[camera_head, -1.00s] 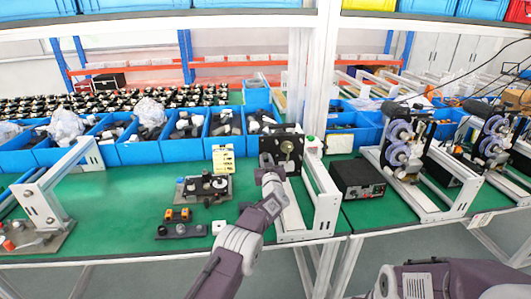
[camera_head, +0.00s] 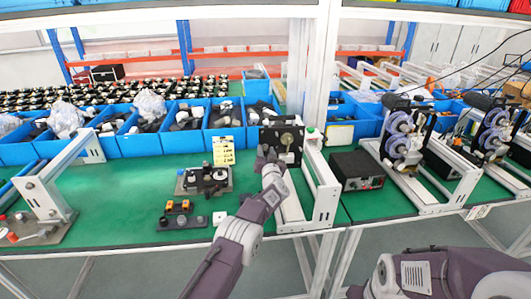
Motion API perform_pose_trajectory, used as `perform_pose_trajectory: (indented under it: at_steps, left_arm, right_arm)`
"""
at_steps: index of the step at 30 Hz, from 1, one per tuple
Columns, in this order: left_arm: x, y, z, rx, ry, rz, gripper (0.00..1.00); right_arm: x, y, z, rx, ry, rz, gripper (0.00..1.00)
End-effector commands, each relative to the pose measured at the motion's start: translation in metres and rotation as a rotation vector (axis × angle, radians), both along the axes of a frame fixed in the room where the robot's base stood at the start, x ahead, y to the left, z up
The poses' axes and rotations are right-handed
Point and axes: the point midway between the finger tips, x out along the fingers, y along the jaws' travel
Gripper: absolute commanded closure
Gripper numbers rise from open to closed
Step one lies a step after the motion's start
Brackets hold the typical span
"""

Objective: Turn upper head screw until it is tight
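A black coder unit (camera_head: 291,140) with a round brass-coloured disc (camera_head: 287,139) at its front stands upright in a white metal frame (camera_head: 322,190) on the green table. My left arm reaches up from the bottom, and my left gripper (camera_head: 268,158) is at the lower left front of the black unit. The gripper is small and dark against the unit, so its fingers and any contact with the screw cannot be made out. The upper head screw itself is too small to tell. My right arm shows at the lower right; its gripper is out of view.
A black box (camera_head: 357,170) stands right of the frame, with reel machines (camera_head: 403,140) beyond it. Blue bins (camera_head: 183,130) line the back. A black fixture (camera_head: 204,181) and a small part with orange blocks (camera_head: 181,214) lie left of my arm. Green table (camera_head: 115,200) is clear farther left.

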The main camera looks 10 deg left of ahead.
Motion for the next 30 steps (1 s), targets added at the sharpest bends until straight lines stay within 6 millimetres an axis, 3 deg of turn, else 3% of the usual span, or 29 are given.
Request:
perform_pose_trajectory:
  at_steps: [1,3,12,30]
  left_arm:
    - [0.0,0.0,-0.009,-0.076,-0.023,-0.001,0.65]
    - [0.0,0.0,-0.01,-0.196,-0.058,-0.002,0.65]
    - [0.0,-0.001,-0.005,-0.649,-0.19,-0.009,0.65]
    - [0.0,0.0,-0.001,-0.688,-0.201,-0.008,0.65]
  right_arm:
    - [0.0,0.0,-0.018,0.0,0.0,0.0,0.64]
    - [0.0,0.0,-0.029,0.0,0.001,0.0,0.64]
    - [0.0,0.0,-0.062,0.0,0.001,0.0,0.64]
    - [0.0,0.0,-0.055,0.0,0.0,0.0,0.64]
